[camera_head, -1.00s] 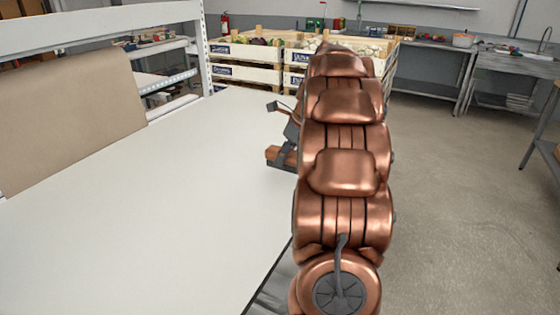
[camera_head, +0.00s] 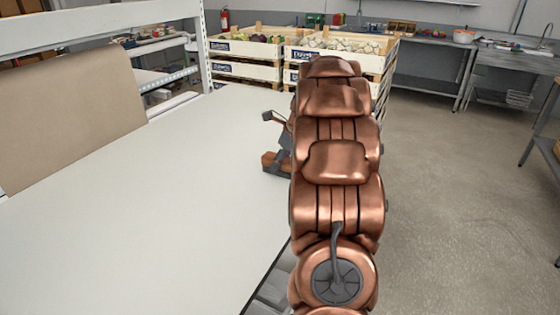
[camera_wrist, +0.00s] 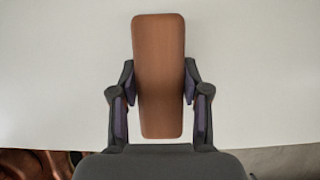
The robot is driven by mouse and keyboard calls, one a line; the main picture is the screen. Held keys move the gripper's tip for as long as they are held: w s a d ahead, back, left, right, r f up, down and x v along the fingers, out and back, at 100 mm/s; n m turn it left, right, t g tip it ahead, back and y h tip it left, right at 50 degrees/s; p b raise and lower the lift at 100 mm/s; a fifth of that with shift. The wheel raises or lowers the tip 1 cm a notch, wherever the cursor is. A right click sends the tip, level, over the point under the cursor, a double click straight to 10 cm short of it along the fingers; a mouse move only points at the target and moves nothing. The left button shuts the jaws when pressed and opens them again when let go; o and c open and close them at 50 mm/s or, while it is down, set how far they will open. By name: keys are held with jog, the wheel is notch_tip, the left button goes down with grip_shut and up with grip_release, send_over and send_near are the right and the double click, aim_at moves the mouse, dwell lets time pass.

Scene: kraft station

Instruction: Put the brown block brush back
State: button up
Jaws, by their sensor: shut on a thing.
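The brown block brush (camera_wrist: 160,70) is between the two fingers of my gripper (camera_wrist: 160,105) in the wrist view, its long side running away from the palm. The fingers press on its two long sides. In the head view, the brush (camera_head: 269,160) shows as a small brown end at the left of my arm, over the white table (camera_head: 150,220). My gripper (camera_head: 280,155) is partly hidden behind my arm there. I cannot tell whether the brush touches the tabletop.
The tabletop left of my gripper is bare. A brown board (camera_head: 70,115) stands along its left side. Wooden crates of produce (camera_head: 245,48) stand beyond the far end. Open floor (camera_head: 450,200) lies to the right.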

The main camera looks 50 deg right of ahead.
jog(key=shift+f, duration=0.1)
jog(key=o, duration=1.1)
jog(key=b+v, duration=0.1)
jog(key=v, duration=1.1)
